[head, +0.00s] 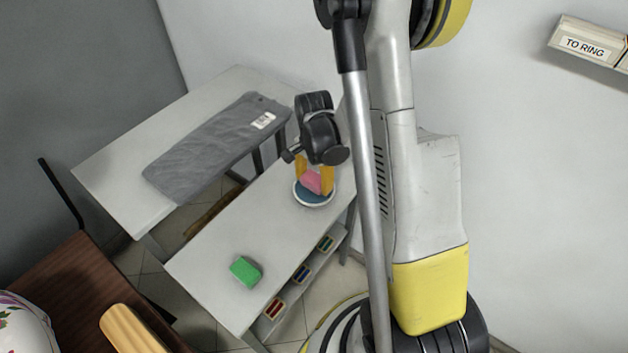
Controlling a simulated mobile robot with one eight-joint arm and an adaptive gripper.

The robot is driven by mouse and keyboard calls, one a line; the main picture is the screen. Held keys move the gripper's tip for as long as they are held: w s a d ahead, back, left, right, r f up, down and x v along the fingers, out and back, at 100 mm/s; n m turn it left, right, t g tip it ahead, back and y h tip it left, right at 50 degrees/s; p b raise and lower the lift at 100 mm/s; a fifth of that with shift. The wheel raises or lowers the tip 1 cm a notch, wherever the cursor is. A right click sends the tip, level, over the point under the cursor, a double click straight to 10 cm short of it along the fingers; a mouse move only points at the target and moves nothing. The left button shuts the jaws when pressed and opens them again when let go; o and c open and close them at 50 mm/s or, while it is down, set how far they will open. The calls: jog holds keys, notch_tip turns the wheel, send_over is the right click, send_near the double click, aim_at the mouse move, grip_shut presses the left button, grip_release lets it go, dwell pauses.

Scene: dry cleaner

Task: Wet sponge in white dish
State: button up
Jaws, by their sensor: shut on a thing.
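My gripper (314,176), with orange-yellow fingers, points down over the far right part of the narrow white table (215,268). It is shut on a pink sponge (312,182). The white dish (296,199) is round, with a white rim and a blue inside that may be water. The sponge is over or in the dish; I cannot tell whether it touches the blue inside. The fingers and the sponge hide the back of the dish. A green sponge (245,270) lies apart on the near part of the same table.
Several small bins (301,273) hang along the table's right side. A second white table (115,170) bears a folded grey garment (215,150). A dark brown surface (62,300) with a wooden object (134,331) is at lower left. A sign box (588,45) is upper right.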

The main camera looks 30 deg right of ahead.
aim_at(314, 178)
jog(key=shift+f+b, duration=0.55)
jog(key=shift+b, duration=0.15)
dwell(1.6)
jog(key=shift+r, duration=0.1)
jog(key=shift+r+p, duration=2.45)
jog(key=shift+r, duration=1)
jog(key=shift+s+f, duration=0.1)
